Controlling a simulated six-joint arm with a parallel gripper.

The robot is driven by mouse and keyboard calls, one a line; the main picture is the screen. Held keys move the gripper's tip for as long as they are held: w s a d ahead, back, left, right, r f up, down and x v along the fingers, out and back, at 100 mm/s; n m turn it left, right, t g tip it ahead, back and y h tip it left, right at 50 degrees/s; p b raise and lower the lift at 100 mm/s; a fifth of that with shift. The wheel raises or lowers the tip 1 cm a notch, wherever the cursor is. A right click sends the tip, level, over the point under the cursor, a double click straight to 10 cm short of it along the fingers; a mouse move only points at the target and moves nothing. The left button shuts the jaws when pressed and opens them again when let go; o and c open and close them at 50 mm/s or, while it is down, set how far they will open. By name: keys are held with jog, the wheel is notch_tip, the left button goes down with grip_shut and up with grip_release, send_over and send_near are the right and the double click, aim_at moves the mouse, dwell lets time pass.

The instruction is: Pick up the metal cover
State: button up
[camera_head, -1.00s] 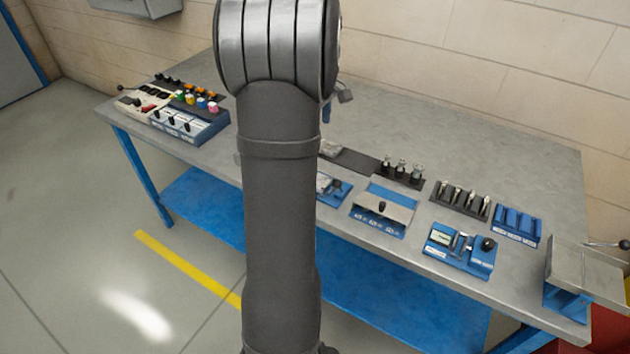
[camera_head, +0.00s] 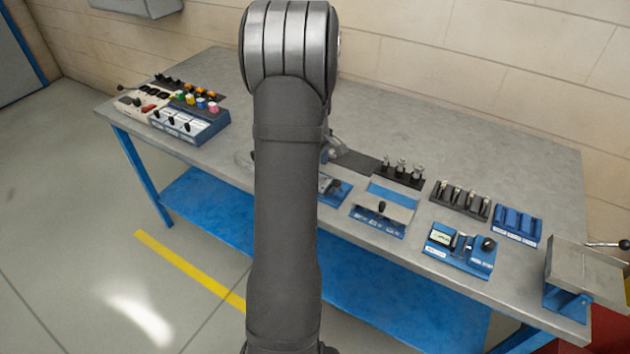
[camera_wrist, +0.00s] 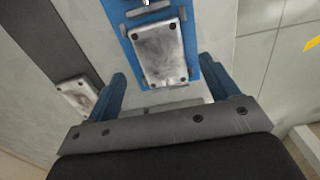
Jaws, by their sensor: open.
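In the wrist view, a silver rectangular metal cover (camera_wrist: 163,52) with dark dots at its corners lies on a blue base. A second, similar silver piece (camera_wrist: 77,95) lies to the left on the grey table, by a dark strip; I cannot tell which one is the task's cover. My gripper (camera_wrist: 162,70) is open, its two blue fingers apart and empty. The fingertips appear to either side of the near part of the cover on the blue base; contact is not visible. In the head view my arm hides most of this area.
On the grey workbench (camera_head: 480,130), a blue unit with a sloped plate (camera_head: 384,207), a black rack (camera_head: 459,202), a blue rack (camera_head: 517,224) and a blue tester (camera_head: 460,248) stand to the right. A switch panel (camera_head: 187,125) stands at left. The back of the bench is clear.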

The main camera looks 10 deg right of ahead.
notch_tip(320, 180, down, 3)
jog(key=shift+s+f, duration=0.1)
jog(key=shift+c, duration=0.4)
jog(key=c, duration=1.1)
jog(key=shift+o, duration=0.2)
